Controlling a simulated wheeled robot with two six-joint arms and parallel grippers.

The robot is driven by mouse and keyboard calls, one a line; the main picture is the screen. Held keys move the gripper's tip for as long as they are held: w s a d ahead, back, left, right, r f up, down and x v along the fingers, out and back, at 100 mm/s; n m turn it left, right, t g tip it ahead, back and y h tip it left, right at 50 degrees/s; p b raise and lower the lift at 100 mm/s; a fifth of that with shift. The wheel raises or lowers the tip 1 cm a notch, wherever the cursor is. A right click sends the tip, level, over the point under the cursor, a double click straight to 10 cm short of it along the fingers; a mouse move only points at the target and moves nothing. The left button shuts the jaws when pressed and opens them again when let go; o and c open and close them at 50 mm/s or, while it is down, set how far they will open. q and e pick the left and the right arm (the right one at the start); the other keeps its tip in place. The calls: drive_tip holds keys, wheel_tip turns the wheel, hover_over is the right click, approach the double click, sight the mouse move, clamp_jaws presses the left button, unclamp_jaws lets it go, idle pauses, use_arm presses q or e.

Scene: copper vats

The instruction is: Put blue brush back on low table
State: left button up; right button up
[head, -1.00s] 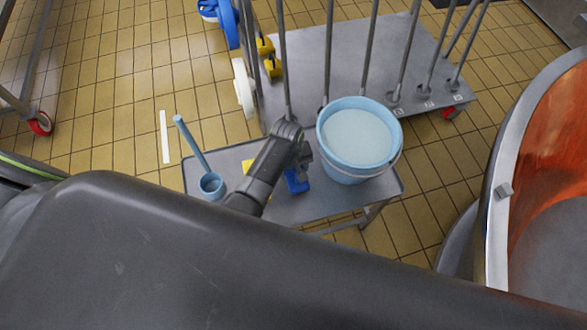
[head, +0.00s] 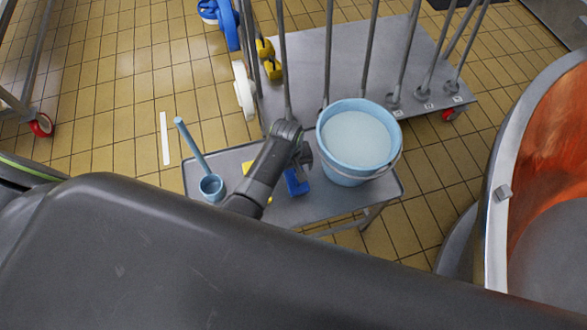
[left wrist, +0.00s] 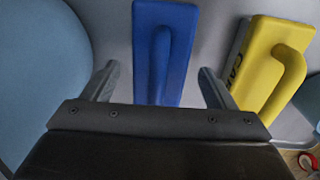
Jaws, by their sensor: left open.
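The blue brush (head: 296,183) lies on the grey low table (head: 315,204), just left of the bucket; my left gripper hides part of it. In the left wrist view the blue brush (left wrist: 176,45) shows its raised grip, lying between the two fingers. My left gripper (head: 303,160) is over the brush. Its fingers (left wrist: 158,84) are open, one on each side of the brush with gaps, and hold nothing. My right gripper is not in view.
A light blue bucket (head: 348,175) of whitish liquid stands on the table's right. A yellow brush (left wrist: 268,65) lies beside the blue one. A blue ladle (head: 211,187) stands at the table's left end. A grey trolley with poles (head: 430,75) is behind; a copper vat (head: 545,150) is right.

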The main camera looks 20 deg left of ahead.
sight(291, 173)
use_arm(q)
wheel_tip(291, 173, up, 11)
drive_tip(key=p, duration=0.2)
drive_tip(key=shift+s+a, duration=0.25)
drive_tip(key=shift+a, duration=0.1)
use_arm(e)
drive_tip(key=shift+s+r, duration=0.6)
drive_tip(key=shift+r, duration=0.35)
use_arm(q)
drive_tip(key=shift+f, duration=0.1)
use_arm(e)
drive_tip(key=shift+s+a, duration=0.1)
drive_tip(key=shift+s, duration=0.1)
